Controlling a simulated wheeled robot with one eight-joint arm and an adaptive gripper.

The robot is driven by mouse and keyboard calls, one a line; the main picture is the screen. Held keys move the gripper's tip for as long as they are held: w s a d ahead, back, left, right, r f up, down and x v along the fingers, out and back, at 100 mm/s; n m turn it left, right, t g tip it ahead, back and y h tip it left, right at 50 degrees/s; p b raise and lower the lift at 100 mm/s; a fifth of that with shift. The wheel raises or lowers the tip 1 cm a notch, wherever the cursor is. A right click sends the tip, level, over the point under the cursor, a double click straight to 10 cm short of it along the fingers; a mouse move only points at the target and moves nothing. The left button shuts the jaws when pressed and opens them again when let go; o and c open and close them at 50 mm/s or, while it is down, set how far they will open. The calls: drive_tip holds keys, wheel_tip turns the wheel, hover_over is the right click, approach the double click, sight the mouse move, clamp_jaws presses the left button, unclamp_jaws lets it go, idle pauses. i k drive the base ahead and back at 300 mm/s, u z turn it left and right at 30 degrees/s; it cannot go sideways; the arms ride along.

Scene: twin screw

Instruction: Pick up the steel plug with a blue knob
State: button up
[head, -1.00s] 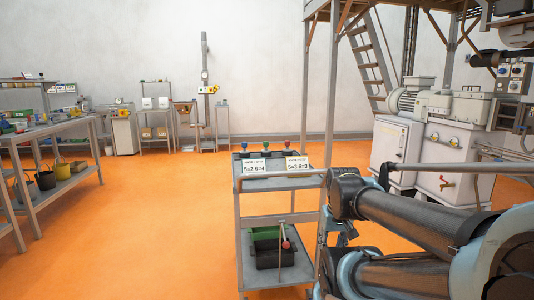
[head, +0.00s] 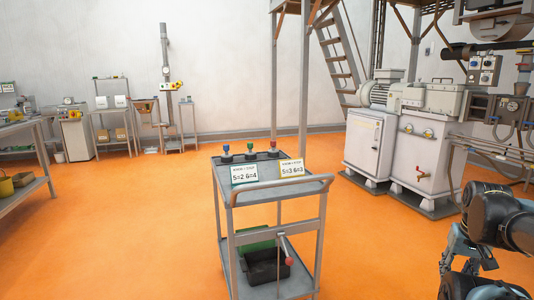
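The steel plug with a blue knob (head: 226,149) stands upright at the left of a row on the top shelf of a grey cart (head: 266,203). A green-knobbed plug (head: 250,148) stands in the middle of the row and a red-knobbed plug (head: 273,146) at its right. Part of my arm shows at the lower right, well apart from the cart. My gripper (head: 470,262) is partly visible there at the picture's edge; its fingers are not clear enough to tell their state.
Two label cards, one white (head: 244,173) and one yellow (head: 291,168), stand on the cart in front of the plugs. White machines (head: 420,150) stand at the right. Orange floor (head: 130,220) is clear left of the cart.

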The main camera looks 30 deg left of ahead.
sight(226, 147)
drive_tip(key=z, duration=1.65)
drive_tip(key=k, duration=1.8)
drive_tip(key=u, duration=2.55)
drive_tip(key=i, duration=0.45)
drive_tip(key=u, duration=0.05)
